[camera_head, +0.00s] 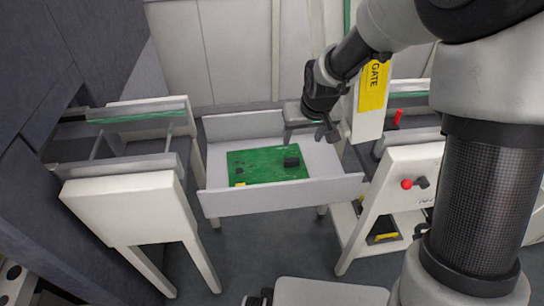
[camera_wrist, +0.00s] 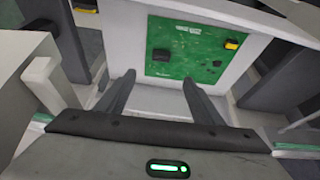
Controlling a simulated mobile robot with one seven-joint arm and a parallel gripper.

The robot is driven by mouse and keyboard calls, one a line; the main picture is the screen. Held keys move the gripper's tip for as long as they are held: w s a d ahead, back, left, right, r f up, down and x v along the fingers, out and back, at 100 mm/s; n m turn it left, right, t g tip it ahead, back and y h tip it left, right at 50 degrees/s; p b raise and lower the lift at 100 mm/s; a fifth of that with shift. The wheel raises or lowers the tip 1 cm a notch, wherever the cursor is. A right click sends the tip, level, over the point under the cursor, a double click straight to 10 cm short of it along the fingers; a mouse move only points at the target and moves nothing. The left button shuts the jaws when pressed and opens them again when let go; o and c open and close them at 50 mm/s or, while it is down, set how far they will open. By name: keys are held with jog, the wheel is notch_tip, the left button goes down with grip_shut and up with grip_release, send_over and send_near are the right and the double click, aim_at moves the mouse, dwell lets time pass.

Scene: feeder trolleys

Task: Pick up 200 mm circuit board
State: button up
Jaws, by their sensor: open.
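The green circuit board (camera_head: 262,172) lies flat in a light grey tray (camera_head: 285,199) in the middle of the head view. It carries a black block, a small yellow part and small dark parts. In the wrist view the board (camera_wrist: 187,65) is beyond the fingertips. My gripper (camera_head: 310,133) is above the tray's back right part, up and to the right of the board in the head view. In the wrist view my gripper (camera_wrist: 158,82) has its two fingers spread, with nothing between them. The fingers and the board are apart.
A white-framed trolley (camera_head: 125,200) with a rail stands left of the tray. Another white trolley (camera_head: 385,190) with a red knob (camera_head: 407,184) stands to the right. A yellow GATE sign (camera_head: 374,85) is on a post close to my wrist.

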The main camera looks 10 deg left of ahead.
jog(key=b, duration=0.3)
send_near(292, 160)
jog(key=shift+x, duration=1.2)
jog(key=shift+b+x, duration=0.7)
jog(key=shift+x, duration=2.35)
jog(key=c, duration=1.4)
jog(key=shift+r, duration=0.1)
jog(key=shift+c, duration=0.7)
jog(key=shift+r, duration=0.1)
